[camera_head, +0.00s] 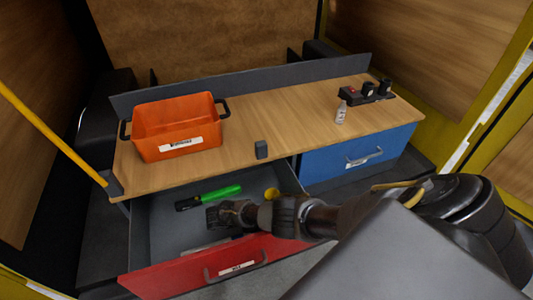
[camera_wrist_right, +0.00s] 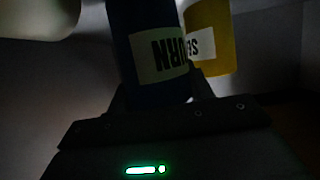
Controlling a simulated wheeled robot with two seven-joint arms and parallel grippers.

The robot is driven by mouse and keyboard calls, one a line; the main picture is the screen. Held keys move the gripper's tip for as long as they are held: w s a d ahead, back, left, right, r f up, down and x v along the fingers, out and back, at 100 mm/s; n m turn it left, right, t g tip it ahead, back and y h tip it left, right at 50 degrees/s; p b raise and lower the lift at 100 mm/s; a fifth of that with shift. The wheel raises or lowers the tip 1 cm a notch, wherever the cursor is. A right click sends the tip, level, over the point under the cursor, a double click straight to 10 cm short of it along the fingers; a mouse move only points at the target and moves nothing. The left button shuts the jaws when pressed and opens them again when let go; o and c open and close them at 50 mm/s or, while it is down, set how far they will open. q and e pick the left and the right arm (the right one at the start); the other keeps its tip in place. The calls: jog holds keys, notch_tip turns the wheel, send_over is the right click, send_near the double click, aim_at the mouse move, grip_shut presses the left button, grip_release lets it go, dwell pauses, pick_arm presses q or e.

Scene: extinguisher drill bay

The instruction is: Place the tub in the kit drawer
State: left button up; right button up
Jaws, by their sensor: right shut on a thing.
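My right gripper (camera_head: 224,214) reaches in from the right over the open red-fronted drawer (camera_head: 170,225). In the right wrist view, my right gripper (camera_wrist_right: 160,98) is shut on a dark blue tub (camera_wrist_right: 155,25) with a pale label reading "URN", upside down. The hand hides this tub in the head view. A yellow container (camera_wrist_right: 212,35) with a white label stands close beside the blue tub; a yellow thing (camera_head: 271,194) also shows beside the hand in the head view. Whether the blue tub touches the drawer floor cannot be told. My left gripper is not in view.
A green and black torch-like tool (camera_head: 215,195) lies in the drawer. An orange bin (camera_head: 178,127) stands on the wooden worktop (camera_head: 270,115) above. The blue drawer (camera_head: 350,157) is closed.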

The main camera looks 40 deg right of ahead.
jog(key=shift+f, duration=0.1)
jog(key=o, duration=0.8)
jog(key=shift+r, duration=0.3)
jog(key=v, duration=1.2)
jog(key=shift+f, duration=0.15)
